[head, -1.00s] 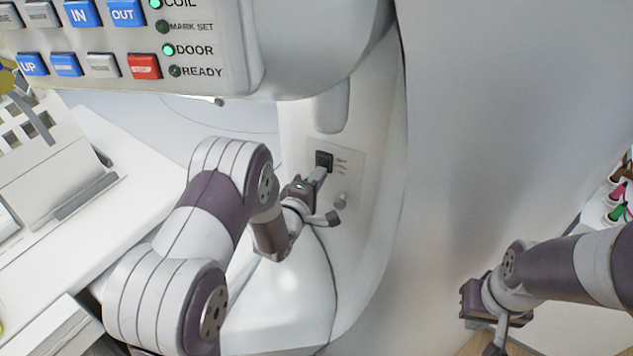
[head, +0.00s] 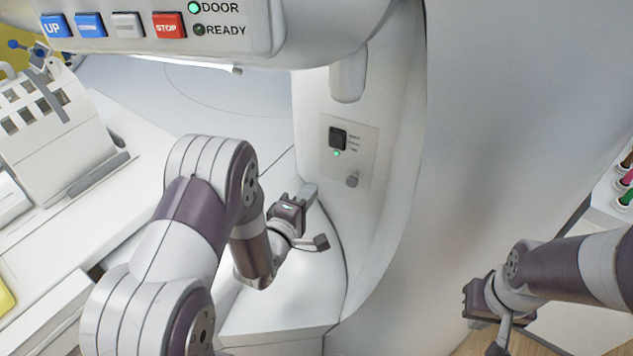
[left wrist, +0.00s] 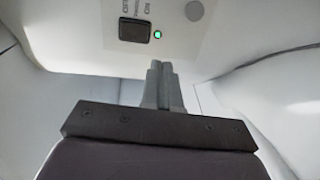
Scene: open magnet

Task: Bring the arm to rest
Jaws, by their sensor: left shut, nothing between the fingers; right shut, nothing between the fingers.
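My left gripper (head: 308,193) is shut and empty, below and a little left of a small wall panel (head: 361,166). The panel carries a black rocker switch (head: 338,138), a lit green lamp (head: 337,153) and a round grey knob (head: 352,180). In the left wrist view the shut fingers (left wrist: 158,75) point toward the panel, apart from the black switch (left wrist: 134,30) and its green lamp (left wrist: 158,34). My right gripper (head: 480,300) is at the lower right, away from the machine's panel; its fingertips are hard to make out.
A control panel (head: 240,35) with blue, white and red STOP buttons hangs at the upper left; its DOOR lamp is green, READY dark. A white slotted rack (head: 50,140) stands on the left table (head: 120,200). Colored plugs (head: 626,180) show at the right edge.

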